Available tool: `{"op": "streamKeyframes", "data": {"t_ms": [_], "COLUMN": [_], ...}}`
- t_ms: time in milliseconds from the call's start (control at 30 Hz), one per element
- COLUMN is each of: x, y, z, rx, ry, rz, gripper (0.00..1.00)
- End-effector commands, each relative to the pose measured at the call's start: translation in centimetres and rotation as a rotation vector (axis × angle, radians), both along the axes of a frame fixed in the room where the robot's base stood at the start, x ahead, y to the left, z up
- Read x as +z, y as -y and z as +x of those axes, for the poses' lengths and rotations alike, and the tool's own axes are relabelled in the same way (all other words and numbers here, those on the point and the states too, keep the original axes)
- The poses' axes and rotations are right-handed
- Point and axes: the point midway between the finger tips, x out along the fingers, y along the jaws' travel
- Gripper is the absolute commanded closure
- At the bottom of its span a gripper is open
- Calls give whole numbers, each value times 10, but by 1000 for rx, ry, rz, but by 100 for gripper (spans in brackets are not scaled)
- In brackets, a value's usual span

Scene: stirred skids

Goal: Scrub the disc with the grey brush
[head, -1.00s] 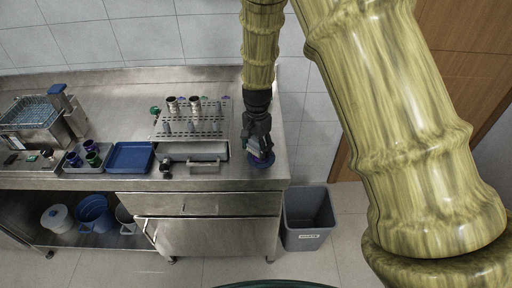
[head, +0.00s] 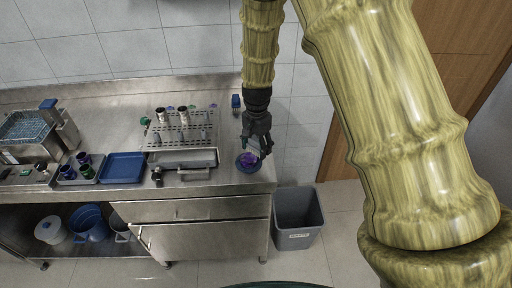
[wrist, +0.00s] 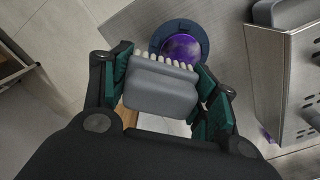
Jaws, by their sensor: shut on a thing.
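My gripper (head: 258,146) is shut on the grey brush (wrist: 160,90), a block with a row of pale bristles. It is over the right end of the steel bench, just right of the disc. The purple disc (head: 249,158) sits in a round dark blue holder (head: 240,166) near the bench's front corner. In the wrist view the disc (wrist: 181,45) and holder (wrist: 205,40) show beyond the bristles. The bristle tips overlap the disc's near edge there; I cannot tell whether they touch it.
A perforated steel rack (head: 165,140) with bottles and a handled steel tray (head: 165,163) stand left of the disc. A blue tray (head: 122,167) is farther left. A small blue item (head: 236,103) lies behind my gripper. A grey bin (head: 298,218) stands on the floor below.

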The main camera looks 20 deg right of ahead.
Motion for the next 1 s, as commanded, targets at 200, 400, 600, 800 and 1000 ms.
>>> {"op": "streamKeyframes", "data": {"t_ms": [200,400,600,800,1000], "x": [24,29,29,29,20], "y": [1,2,2,2,0], "z": [0,-1,0,0,-4], "rx": [-2,-2,-2,-2,33], "ry": [0,0,0,0,-1], "rz": [0,0,0,0,-1], "gripper": [75,75,75,75,75]}}
